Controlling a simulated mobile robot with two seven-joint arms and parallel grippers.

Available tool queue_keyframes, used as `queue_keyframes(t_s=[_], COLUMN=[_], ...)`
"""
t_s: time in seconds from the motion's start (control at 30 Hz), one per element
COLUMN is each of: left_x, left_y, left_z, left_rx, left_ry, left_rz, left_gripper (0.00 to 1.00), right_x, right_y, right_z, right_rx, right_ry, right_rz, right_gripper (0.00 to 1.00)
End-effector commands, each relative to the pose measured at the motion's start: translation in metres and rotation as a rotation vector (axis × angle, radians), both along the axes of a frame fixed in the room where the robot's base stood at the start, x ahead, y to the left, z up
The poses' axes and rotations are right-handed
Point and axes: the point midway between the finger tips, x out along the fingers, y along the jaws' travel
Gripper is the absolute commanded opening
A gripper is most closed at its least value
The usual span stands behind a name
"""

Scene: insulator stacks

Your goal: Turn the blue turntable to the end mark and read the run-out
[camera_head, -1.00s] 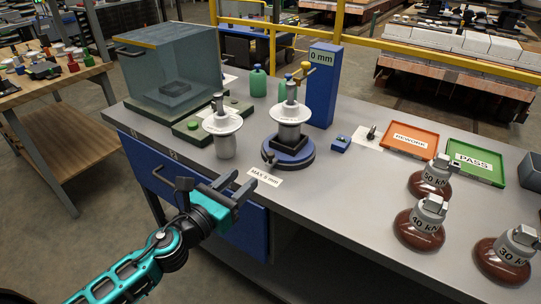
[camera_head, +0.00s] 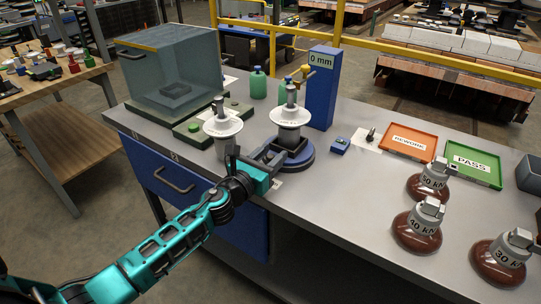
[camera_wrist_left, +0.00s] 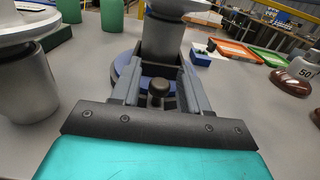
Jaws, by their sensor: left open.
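The blue turntable (camera_head: 305,158) stands on the grey bench and carries a white-capped metal insulator stack (camera_head: 289,117). My left gripper (camera_head: 277,154) is open at the turntable's front left edge. In the left wrist view, its two fingers reach either side of a dark round knob (camera_wrist_left: 158,88) at the turntable's near edge, and I cannot tell whether they touch it. The blue turntable also shows in that view (camera_wrist_left: 124,72). The blue gauge post (camera_head: 322,95) behind has a display (camera_head: 322,60) reading 0 mm. The end mark cannot be made out. My right gripper is out of view.
A second stack (camera_head: 222,130) stands close to the left of my arm. A glass-like box (camera_head: 168,70), orange REWORK tray (camera_head: 408,142), green PASS tray (camera_head: 473,163) and brown weights (camera_head: 417,230) share the bench.

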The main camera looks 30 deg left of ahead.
Motion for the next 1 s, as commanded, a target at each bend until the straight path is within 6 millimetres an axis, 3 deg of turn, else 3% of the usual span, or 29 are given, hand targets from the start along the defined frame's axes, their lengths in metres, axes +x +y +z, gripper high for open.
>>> queue_keyframes(t_s=[0.27,0.7,1.0], left_x=[0.0007,0.0004,0.0004], left_y=[-0.0004,-0.0004,-0.0004], left_z=[0.0,-0.0001,-0.0001], left_rx=[-0.001,-0.001,0.0], left_ry=[0.0,0.0,0.0], left_rz=[-0.001,-0.001,-0.001], left_gripper=[0.43,0.01,0.0], right_x=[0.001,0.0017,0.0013], right_y=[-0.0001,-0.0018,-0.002], right_z=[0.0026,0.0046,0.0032], right_rx=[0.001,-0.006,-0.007], right_ry=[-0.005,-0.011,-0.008], right_rz=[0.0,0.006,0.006], right_gripper=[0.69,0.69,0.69])
